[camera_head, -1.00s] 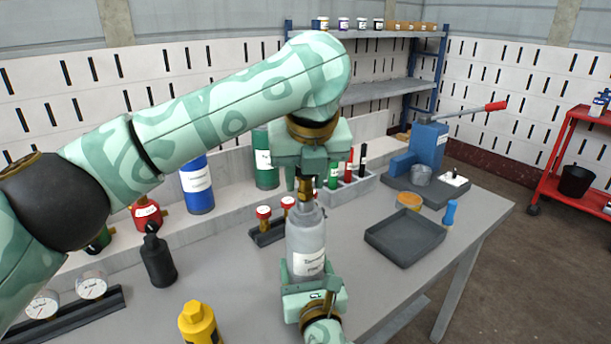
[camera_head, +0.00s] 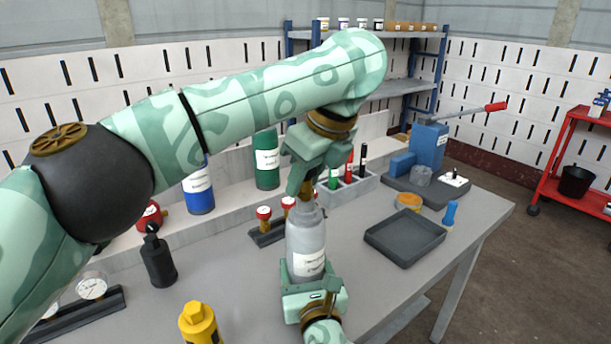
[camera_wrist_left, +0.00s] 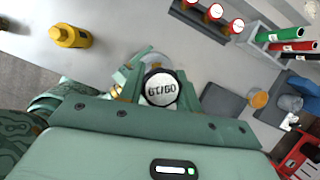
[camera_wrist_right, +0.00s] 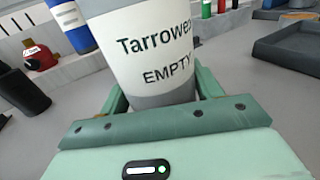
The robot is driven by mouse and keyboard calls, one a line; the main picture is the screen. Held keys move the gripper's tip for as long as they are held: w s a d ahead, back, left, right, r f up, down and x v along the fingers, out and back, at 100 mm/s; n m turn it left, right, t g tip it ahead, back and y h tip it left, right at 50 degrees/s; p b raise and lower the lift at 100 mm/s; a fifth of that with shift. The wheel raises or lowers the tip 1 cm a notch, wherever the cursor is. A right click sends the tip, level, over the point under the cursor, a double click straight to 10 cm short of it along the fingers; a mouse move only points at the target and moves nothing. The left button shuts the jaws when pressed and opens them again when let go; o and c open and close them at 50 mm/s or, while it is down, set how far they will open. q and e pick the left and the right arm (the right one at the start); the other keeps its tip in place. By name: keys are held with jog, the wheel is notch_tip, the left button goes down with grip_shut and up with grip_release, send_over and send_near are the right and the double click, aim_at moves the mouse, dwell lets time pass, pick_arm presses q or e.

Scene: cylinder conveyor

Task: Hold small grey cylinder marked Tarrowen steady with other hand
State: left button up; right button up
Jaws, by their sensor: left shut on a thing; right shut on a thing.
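The small grey cylinder (camera_head: 306,235) marked Tarrowen stands upright over the bench in the head view. Its white label, reading "Tarrowe..." and "EMPTY", fills the top of the right wrist view (camera_wrist_right: 155,50). My right gripper (camera_head: 314,285) is shut around the cylinder's lower body. My left gripper (camera_head: 305,190) is above it, tilted, and shut on the fitting at its top. In the left wrist view a round white-faced cap (camera_wrist_left: 161,89) with a dark rim sits between the left fingers. Its print appears upside down. The fingers partly hide the brass neck.
A yellow cylinder (camera_head: 199,324) and a black bottle (camera_head: 158,260) stand to the left. Blue (camera_head: 198,190) and green (camera_head: 267,160) cylinders stand behind. A dark empty tray (camera_head: 404,238) lies to the right. Red-capped fittings (camera_head: 264,213) stand in a rack behind the grey cylinder.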

pick_arm(q)
jog(key=n+g, duration=0.1)
jog(key=n, duration=0.3)
jog(key=shift+y, duration=0.4)
jog(key=o, duration=1.1)
jog(key=shift+r, duration=0.1)
jog(key=shift+r, duration=1.15)
jog(key=m, duration=0.2)
jog(key=shift+m+t+h, duration=0.3)
jog(key=shift+t, duration=0.1)
jog(key=m, duration=0.3)
jog(key=shift+t+h, duration=0.4)
